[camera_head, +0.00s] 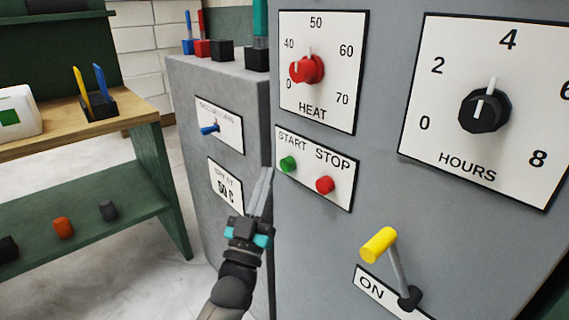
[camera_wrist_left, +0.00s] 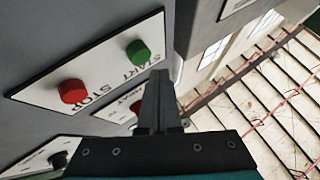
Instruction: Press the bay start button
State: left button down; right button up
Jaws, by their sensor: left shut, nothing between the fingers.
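The green START button (camera_head: 288,164) sits on a white START/STOP plate (camera_head: 308,182) on the grey cabinet front, left of the red STOP button (camera_head: 325,185). My left gripper (camera_head: 262,180) is shut and empty, pointing up, just left of and below the green button in the head view. In the left wrist view the green button (camera_wrist_left: 138,51) and the red button (camera_wrist_left: 72,91) show beyond the shut fingers (camera_wrist_left: 158,80). The fingertips look close to the green button, but I see no clear contact. My right gripper is not in view.
Above is the red HEAT knob (camera_head: 307,69); right is the black HOURS knob (camera_head: 484,111). A yellow-handled lever (camera_head: 379,244) juts out below. A second grey cabinet (camera_head: 225,90) stands behind my left gripper. A wooden-topped green bench (camera_head: 90,135) is at left.

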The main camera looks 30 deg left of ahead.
pick_arm(q)
jog(key=s, duration=0.1)
jog(key=s+a+p, duration=0.1)
jog(key=s, duration=0.1)
jog(key=shift+s+a, duration=0.25)
jog(key=shift+s, duration=0.05)
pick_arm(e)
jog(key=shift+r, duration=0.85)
